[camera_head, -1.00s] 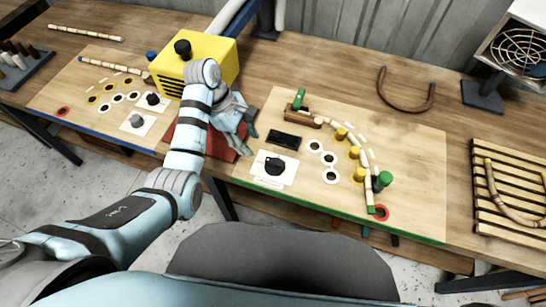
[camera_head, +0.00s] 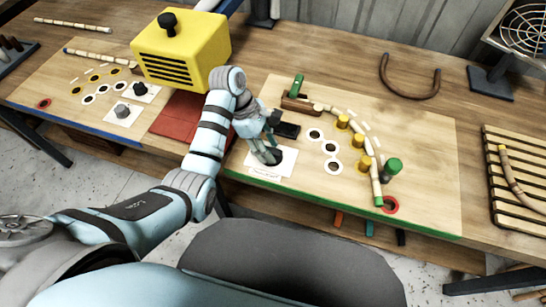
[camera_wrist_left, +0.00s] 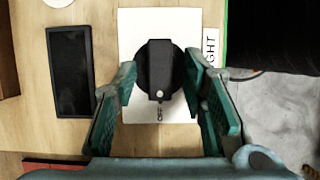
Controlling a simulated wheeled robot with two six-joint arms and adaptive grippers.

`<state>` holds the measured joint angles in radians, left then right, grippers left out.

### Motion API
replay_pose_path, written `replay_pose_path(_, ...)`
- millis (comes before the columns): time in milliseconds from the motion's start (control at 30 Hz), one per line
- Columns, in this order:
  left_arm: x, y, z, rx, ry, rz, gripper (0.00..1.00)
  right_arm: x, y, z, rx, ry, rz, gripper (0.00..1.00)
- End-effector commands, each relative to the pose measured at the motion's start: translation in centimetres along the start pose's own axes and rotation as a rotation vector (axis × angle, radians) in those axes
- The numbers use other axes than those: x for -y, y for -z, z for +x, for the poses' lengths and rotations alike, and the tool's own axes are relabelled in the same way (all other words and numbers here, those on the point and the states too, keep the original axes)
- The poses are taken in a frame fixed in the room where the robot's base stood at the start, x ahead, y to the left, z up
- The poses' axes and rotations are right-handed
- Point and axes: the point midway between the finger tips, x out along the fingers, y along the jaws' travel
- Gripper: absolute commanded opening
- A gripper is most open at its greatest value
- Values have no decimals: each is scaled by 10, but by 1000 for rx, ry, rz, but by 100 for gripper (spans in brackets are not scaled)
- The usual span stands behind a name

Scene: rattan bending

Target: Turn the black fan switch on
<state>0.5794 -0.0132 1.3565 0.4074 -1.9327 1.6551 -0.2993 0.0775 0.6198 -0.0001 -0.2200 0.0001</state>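The black fan switch (camera_wrist_left: 160,68) is a round knob on a white card (camera_wrist_left: 140,22). In the left wrist view it stands between the open fingers of my left gripper (camera_wrist_left: 160,85), with some room at each side. The card reads "OFF" beside the knob's near edge, where a small white dot shows on the knob. In the head view my left gripper (camera_head: 268,148) reaches down over the card (camera_head: 285,168) and hides much of the knob. My right gripper is not in view.
A flat black block (camera_wrist_left: 70,70) lies beside the card. Yellow pegs (camera_head: 343,121) and a bent rattan piece (camera_head: 375,180) stand on the right board (camera_head: 425,165). The yellow machine (camera_head: 215,35) and red pad (camera_head: 180,120) are to the left.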

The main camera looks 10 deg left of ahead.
Motion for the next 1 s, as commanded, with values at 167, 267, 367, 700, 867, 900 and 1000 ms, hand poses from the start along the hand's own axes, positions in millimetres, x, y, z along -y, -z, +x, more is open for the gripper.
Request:
replay_pose_path(167, 0, 1, 9, 0, -1, -2, 38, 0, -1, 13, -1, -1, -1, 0)
replay_pose_path(267, 0, 0, 8, 0, -1, -2, 38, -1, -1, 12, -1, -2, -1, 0)
replay_pose_path(367, 0, 0, 7, 0, -1, -2, 38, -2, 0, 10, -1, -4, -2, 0)
replay_pose_path(700, 0, -1, 7, 0, -2, -1, 0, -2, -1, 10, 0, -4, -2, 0)
replay_pose_path(867, 0, -1, 7, 0, -1, 0, 0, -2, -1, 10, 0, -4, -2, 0)
replay_pose_path(900, 0, -1, 7, 0, 0, 2, 0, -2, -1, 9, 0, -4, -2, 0)
replay_pose_path(1000, 0, -1, 6, 1, 5, 11, 0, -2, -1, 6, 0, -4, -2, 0)
